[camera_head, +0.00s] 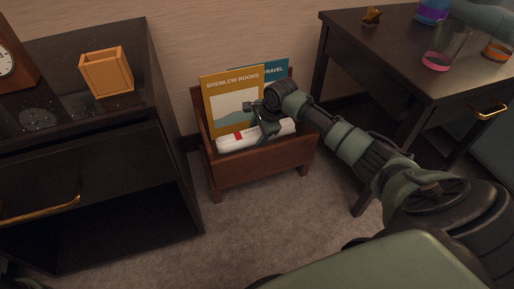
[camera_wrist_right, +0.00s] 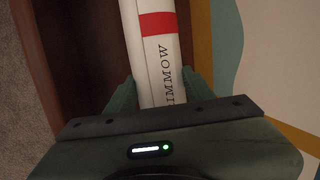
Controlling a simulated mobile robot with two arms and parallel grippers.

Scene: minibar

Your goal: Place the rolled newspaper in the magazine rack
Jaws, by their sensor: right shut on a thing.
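The rolled newspaper (camera_head: 234,139) is white with a red band. It lies level within the outline of the brown wooden magazine rack (camera_head: 262,171), in front of the upright magazines. My right gripper (camera_head: 266,132) reaches down over the roll and is shut on it. In the right wrist view the newspaper (camera_wrist_right: 158,50) runs between the two green fingertips of the right gripper (camera_wrist_right: 160,92), with its printed letters facing the camera. Whether the roll rests on the rack's floor is hidden by the front board.
A "Bremlow Rooms" magazine (camera_head: 232,85) and a teal travel magazine (camera_head: 275,70) stand in the rack. A dark cabinet (camera_head: 170,130) with an orange box (camera_head: 107,73) is at left. A dark desk (camera_head: 400,50) with a glass is at right. Carpet (camera_head: 240,230) in front is clear.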

